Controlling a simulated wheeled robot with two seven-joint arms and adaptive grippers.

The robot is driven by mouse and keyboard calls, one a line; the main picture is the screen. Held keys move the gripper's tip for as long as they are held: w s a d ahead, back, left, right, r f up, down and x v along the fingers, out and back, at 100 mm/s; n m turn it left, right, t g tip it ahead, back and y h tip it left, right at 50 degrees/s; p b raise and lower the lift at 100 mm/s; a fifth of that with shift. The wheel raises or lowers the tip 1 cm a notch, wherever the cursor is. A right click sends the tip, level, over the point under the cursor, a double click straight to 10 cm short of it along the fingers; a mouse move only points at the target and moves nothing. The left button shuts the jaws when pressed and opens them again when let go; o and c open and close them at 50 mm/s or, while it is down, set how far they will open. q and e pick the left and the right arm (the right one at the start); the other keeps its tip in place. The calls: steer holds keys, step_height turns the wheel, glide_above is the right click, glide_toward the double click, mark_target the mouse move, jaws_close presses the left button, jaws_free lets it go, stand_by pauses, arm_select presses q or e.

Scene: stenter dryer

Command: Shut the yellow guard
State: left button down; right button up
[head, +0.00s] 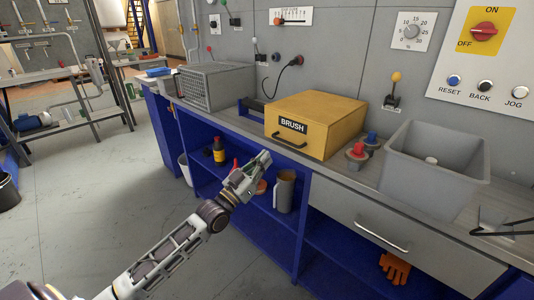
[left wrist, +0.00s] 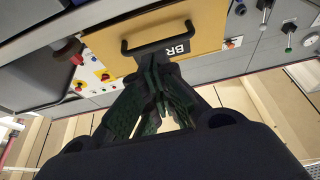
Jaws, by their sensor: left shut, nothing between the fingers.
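The yellow guard (head: 318,108) is a box-shaped cover labelled BRUSH on the grey counter, with a dark handle (head: 288,141) low on its front. In the left wrist view the guard (left wrist: 205,28) fills the upper middle, and its dark handle (left wrist: 170,33) lies just beyond my fingers. My left gripper (head: 264,158) is shut and empty, in front of and below the guard's front face, apart from it in the head view. The fingertips (left wrist: 158,60) cover part of the label in the wrist view. I cannot tell whether the guard is fully down. My right gripper is not in view.
Right of the guard stand red and blue knobs (head: 357,152) and a grey bin (head: 433,165). A grey mesh box (head: 216,86) stands to the left. Below are blue shelves with a mug (head: 285,190) and bottles.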

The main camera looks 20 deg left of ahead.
arm_select(q)
steer(key=shift+s+a+f, duration=0.15)
steer(key=shift+s+f, duration=0.25)
steer(key=shift+f, duration=0.15)
steer(key=shift+s+a+f, duration=0.15)
steer(key=shift+s+f, duration=0.25)
steer(key=shift+f, duration=0.1)
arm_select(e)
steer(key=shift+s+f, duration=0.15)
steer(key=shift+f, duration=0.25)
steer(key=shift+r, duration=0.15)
